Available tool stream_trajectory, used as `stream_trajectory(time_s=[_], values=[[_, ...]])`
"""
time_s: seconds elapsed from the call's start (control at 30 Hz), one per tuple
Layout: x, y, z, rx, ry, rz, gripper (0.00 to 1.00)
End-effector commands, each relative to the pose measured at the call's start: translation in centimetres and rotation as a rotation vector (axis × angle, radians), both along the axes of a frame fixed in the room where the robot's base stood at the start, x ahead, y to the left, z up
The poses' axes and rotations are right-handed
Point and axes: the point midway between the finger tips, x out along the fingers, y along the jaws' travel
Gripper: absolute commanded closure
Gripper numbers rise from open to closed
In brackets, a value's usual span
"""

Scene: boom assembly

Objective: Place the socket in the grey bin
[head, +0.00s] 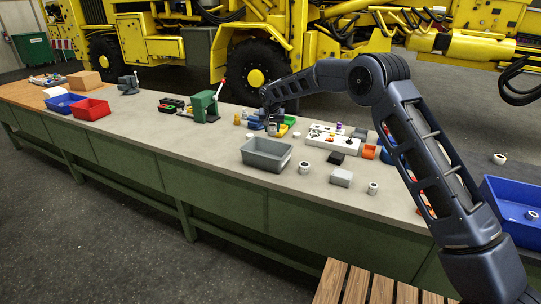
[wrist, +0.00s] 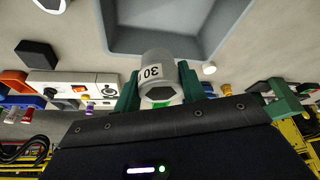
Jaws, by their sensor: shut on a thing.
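A grey socket (wrist: 156,62) marked "30" is between the two green fingers of my gripper (wrist: 158,82) in the wrist view. My gripper is shut on it. In the head view my gripper (head: 270,112) is above the workbench, behind the grey bin. The socket cannot be made out clearly there. The grey bin (head: 267,164) is an open rectangular tray on the bench near its front edge, and it looks empty. In the wrist view the bin (wrist: 110,22) is at the top, with the socket overlapping its near edge; the gap between them cannot be told.
A green press (head: 206,105) stands left of my gripper. Blue (head: 62,103) and red (head: 91,110) bins stand far left. Bench left of the grey bin is clear.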

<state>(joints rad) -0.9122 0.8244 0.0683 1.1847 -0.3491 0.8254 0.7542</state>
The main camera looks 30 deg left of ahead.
Motion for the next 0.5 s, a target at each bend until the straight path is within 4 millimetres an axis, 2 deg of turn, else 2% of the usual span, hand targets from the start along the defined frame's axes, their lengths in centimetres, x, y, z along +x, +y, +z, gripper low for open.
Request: stream_trajectory(time_s=[0.03, 0.3, 0.5], values=[[0.0, 0.0, -1.2, 0.0, 0.001, 0.0, 0.86], [0.0, 0.0, -7.1, -0.002, 0.001, 0.0, 0.86], [0.0, 0.0, -10.7, 0.001, 0.0, -0.002, 0.86]])
